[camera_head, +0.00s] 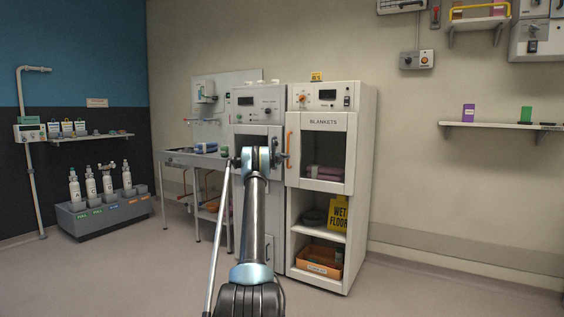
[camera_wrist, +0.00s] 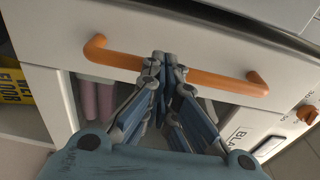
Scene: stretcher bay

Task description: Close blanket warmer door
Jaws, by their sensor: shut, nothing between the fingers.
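The blanket warmer (camera_head: 367,150) is a tall white cabinet. Its upper door, labelled BLANKETS (camera_head: 323,122), has a dark window with folded blankets behind it. The door looks flush or nearly flush with the cabinet front; I cannot tell whether a small gap is left. An orange bar handle (camera_head: 290,145) runs upright along the door's left edge. My gripper (camera_head: 284,159) is at this handle. In the wrist view the handle (camera_wrist: 215,80) crosses the picture, and my gripper's closed fingertips (camera_wrist: 164,57) overlap its middle. I cannot tell whether they touch it. Nothing is held.
Another white cabinet (camera_head: 246,132) stands directly left, behind my arm. A metal table (camera_head: 178,157) is further left. The floor (camera_head: 420,290) at right is clear.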

